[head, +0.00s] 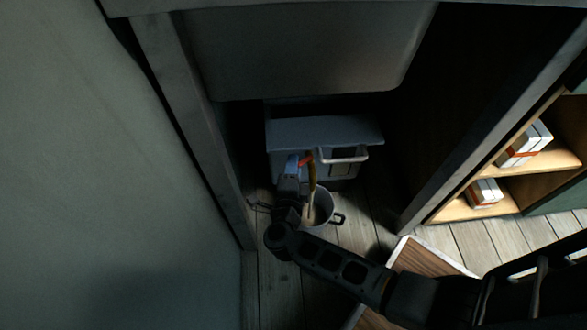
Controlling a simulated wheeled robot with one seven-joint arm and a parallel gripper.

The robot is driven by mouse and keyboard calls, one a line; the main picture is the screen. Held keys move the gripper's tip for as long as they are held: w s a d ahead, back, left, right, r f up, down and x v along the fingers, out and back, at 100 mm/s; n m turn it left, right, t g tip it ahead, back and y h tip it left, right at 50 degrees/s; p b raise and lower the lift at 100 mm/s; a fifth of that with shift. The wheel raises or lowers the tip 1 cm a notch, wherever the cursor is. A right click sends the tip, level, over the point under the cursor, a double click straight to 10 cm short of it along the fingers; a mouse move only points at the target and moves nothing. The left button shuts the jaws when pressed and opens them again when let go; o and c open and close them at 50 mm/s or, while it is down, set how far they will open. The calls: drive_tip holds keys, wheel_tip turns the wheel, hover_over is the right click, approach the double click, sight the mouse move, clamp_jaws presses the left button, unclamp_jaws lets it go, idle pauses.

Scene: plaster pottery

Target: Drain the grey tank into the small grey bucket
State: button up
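The grey tank (325,134) stands on the floor in the dark recess, with a pale bar handle on its front. A small red part (305,160), apparently the tap's lever, shows at its front. A yellow-brown streak (312,182), looking like running liquid, drops from there into the small grey bucket (325,216). The bucket stands upright on the floor below, its handle to the right; my arm partly hides its left side. My gripper (295,168) is at the red part, close to or touching it. Its fingers are too dark and small to read.
A grey overhanging panel (305,50) hangs above the tank. A grey post (205,130) bounds the recess on the left. Wooden shelves (510,190) with white boxes stand at the right. A wooden board with a pale edge (430,255) lies near my arm.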

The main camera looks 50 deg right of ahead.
drive_tip(key=shift+w+d, duration=0.15)
drive_tip(key=shift+d, duration=0.05)
clamp_jaws()
idle(0.3)
